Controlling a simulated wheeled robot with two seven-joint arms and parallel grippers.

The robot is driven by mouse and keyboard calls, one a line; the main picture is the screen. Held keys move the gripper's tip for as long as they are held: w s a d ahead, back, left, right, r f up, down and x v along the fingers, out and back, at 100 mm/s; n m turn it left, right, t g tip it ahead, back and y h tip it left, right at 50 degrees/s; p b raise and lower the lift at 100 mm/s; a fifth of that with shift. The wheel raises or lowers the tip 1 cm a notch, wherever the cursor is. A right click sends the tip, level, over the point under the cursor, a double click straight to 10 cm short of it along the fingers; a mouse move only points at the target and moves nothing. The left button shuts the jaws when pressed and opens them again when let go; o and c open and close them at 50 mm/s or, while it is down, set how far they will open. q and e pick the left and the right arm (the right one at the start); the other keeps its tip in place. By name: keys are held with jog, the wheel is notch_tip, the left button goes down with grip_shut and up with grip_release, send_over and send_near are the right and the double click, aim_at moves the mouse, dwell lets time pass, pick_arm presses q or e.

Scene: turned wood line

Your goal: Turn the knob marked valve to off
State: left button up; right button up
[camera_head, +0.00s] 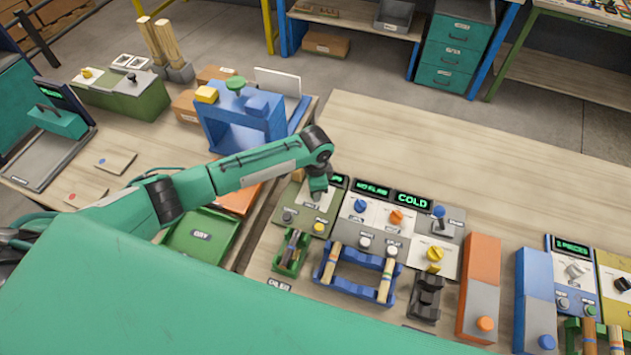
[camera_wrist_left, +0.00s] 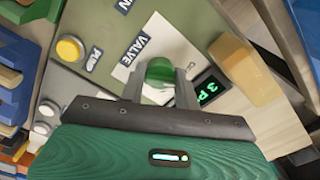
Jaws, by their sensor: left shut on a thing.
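The valve knob (camera_wrist_left: 160,72) is a green cap on a pale plate with the label VALVE beside it in the left wrist view. My left gripper (camera_wrist_left: 160,88) has one finger on each side of this knob and is shut on it. In the head view my left gripper (camera_head: 318,191) comes down over the green control panel (camera_head: 290,196) and hides the knob there. Which way the knob points cannot be told. My right gripper is not in view.
A yellow button (camera_wrist_left: 70,48) and a lit display (camera_wrist_left: 209,91) are close to the knob. In the head view, a panel with blue and orange knobs (camera_head: 397,216) stands just right, with a blue rack (camera_head: 348,286) in front. The wooden bench (camera_head: 440,145) behind is clear.

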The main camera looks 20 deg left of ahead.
pick_arm(q)
jog(key=shift+r+n+p, duration=0.15)
jog(key=shift+n+p, duration=0.95)
jog(key=shift+n, duration=0.4)
jog(key=shift+w, duration=0.1)
jog(key=o, duration=1)
notch_tip(320, 180, up, 14)
jog(key=b, duration=0.4)
